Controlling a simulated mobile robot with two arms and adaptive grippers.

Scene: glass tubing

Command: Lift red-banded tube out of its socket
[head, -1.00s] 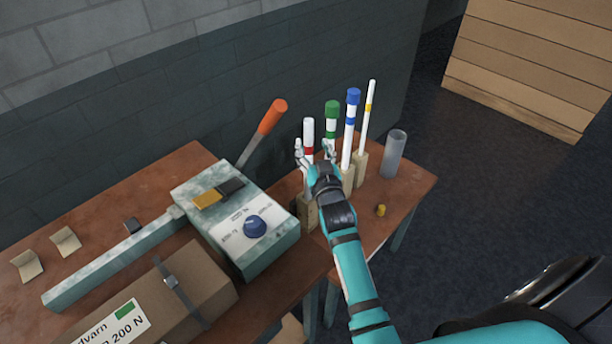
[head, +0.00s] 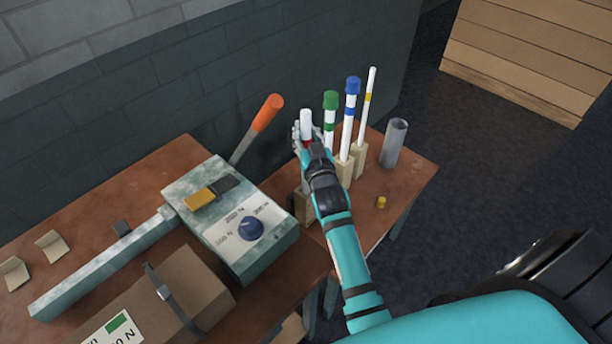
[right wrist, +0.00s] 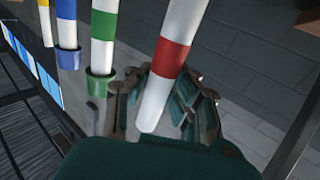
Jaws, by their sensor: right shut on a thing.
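The red-banded tube (head: 306,119) stands upright at the left end of the row of tubes, its white top showing above my fingers. My right gripper (head: 307,138) is shut on it just below the top. In the right wrist view the tube (right wrist: 172,58) runs between the fingers of the gripper (right wrist: 158,100), with its red band and rounded white end clear to see. The wooden socket block (head: 303,207) is partly behind my right arm. The tube's lower end is hidden, so I cannot tell whether it is in the socket. My left gripper is out of view.
A green-banded tube (head: 330,118), a blue-banded tube (head: 350,110) and a thin yellow-banded tube (head: 368,100) stand close to the right. A metal device (head: 225,215) with an orange-handled lever (head: 266,113) is at left.

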